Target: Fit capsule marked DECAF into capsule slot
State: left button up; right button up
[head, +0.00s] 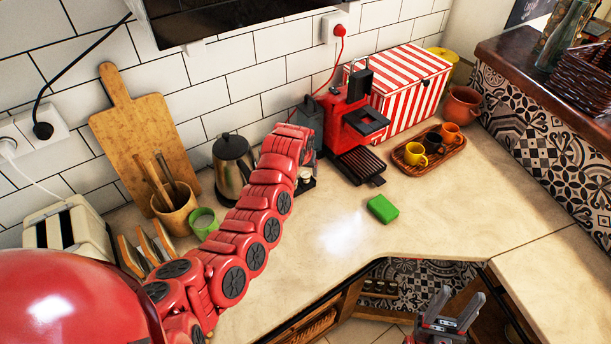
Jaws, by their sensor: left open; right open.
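The red coffee machine (343,118) stands against the tiled wall, with a black drip tray (360,165) in front. I cannot make out its capsule slot at this size. My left arm reaches from the lower left to just left of the machine. My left gripper (311,158) is open there, largely hidden by its own arm. A small pale object (305,174) shows beside it; I cannot tell whether it is a capsule, and no DECAF marking is readable. My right gripper (457,308) is open and empty at the bottom right, in front of the counter.
A wooden tray (408,164) with cups is right of the machine; a green sponge (383,208) lies in front. A red-striped box (410,85) stands behind. A kettle (232,165), utensil pot (175,210) and toaster (72,230) are left. The front middle counter is clear.

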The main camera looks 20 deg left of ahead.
aim_at(306, 174)
pick_arm(q)
jog(key=shift+w+f+p, duration=0.25)
jog(key=shift+w+p, duration=0.1)
jog(key=shift+a+f, duration=0.15)
jog(key=shift+f, duration=0.05)
jog(key=shift+w+f+p, duration=0.3)
jog(key=shift+w+f, duration=0.15)
jog(key=shift+w, duration=0.1)
jog(key=shift+x, duration=1.35)
jog(key=shift+s, duration=0.1)
grip_shut()
